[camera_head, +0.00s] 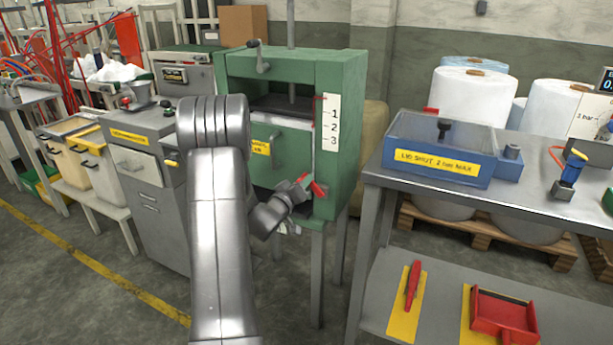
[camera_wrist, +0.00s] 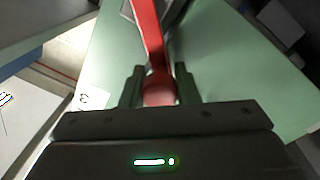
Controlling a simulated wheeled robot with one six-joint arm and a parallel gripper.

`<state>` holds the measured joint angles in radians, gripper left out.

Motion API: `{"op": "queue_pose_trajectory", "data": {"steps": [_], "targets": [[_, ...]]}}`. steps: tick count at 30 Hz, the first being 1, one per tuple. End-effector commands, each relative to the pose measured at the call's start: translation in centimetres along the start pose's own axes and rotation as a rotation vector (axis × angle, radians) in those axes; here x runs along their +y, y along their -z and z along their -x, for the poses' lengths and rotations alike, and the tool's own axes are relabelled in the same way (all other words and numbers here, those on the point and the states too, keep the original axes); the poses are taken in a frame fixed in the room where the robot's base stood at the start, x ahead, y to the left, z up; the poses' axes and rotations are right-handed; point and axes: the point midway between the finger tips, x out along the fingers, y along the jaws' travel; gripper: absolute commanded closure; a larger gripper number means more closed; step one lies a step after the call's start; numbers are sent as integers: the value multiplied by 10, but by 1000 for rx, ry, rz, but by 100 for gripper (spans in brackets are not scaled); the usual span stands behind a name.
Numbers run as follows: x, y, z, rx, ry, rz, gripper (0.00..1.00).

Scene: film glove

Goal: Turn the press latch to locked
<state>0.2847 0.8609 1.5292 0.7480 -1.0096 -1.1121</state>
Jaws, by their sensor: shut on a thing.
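The green press (camera_head: 342,115) stands in the middle of the head view, with a scale marked 1, 2, 3 on its right front post. The red press latch (camera_head: 318,189) is low on that post. In the wrist view the latch's red lever (camera_wrist: 147,28) runs up from between my fingers to the top edge, beside green metal. My gripper (camera_head: 300,191) is at the latch in front of the post. In the wrist view my gripper (camera_wrist: 159,86) is shut on the rounded red end of the lever. My arm hides part of the press's left side.
A steel table (camera_head: 372,178) stands close to the right of the press, carrying a blue box (camera_head: 400,150) with a yellow label. Its lower shelf holds a red brush (camera_head: 413,285) and a red dustpan (camera_head: 503,314). A grey cabinet (camera_head: 150,225) stands to the left.

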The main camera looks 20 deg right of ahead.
Motion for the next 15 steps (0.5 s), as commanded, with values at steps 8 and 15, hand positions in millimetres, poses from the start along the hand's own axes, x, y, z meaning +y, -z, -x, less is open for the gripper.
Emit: {"op": "queue_pose_trajectory", "data": {"steps": [8, 15], "targets": [[-17, -5, 1, 11, 5, 264, 100], [-29, -13, 2, 22, 6, 481, 100]]}}
